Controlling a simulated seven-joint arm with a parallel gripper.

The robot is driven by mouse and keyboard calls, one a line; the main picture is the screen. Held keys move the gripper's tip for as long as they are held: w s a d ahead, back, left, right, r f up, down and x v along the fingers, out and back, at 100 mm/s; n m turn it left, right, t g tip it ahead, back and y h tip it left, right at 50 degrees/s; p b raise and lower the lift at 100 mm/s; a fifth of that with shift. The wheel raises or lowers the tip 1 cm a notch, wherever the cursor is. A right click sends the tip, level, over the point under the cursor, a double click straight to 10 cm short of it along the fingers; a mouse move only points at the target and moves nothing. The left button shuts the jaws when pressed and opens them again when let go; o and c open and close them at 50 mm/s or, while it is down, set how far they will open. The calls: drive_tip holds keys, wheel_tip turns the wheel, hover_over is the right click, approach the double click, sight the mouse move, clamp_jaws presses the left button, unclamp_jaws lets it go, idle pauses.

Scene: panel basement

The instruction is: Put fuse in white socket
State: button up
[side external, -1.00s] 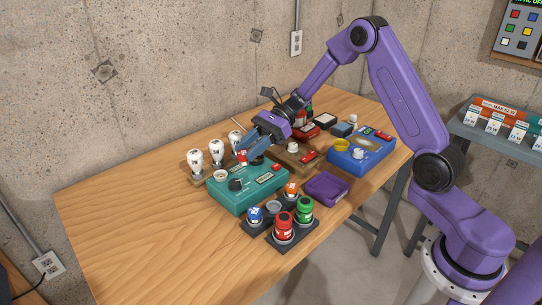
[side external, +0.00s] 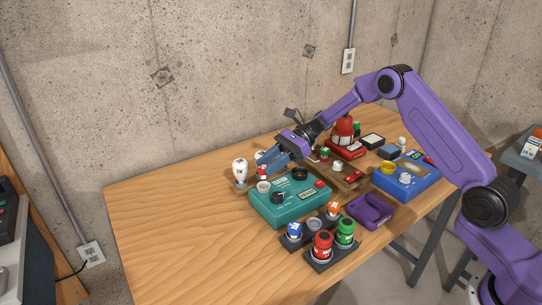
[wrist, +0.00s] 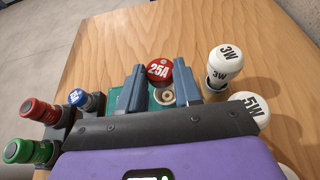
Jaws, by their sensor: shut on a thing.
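My gripper (wrist: 160,92) is shut on a red fuse (wrist: 158,70) marked 25A, held between the two blue fingers. In the side view the red fuse (side external: 262,171) is at the fingertips of my gripper (side external: 268,164). It is just above and slightly behind the white socket (side external: 264,187) on the left of the teal box (side external: 290,213). In the wrist view the white socket (wrist: 167,96) shows between the fingers, apart from the fuse in the picture; the exact height gap cannot be told. The teal box also has a black socket (side external: 299,174) and a black knob (side external: 277,198).
White bulbs (side external: 240,169) stand close behind the fingers. Blue, orange, red and green fuses stand in dark holders (side external: 318,256) in front. A purple tray (side external: 370,211) and blue box (side external: 407,180) lie right. The table's left side (side external: 170,220) is clear.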

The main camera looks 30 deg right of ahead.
drive_tip(key=shift+f, duration=1.2)
drive_tip(key=shift+f, duration=0.6)
idle(0.9)
drive_tip(key=o, duration=0.7)
drive_tip(key=shift+o, duration=0.2)
drive_tip(key=shift+v, duration=5.5)
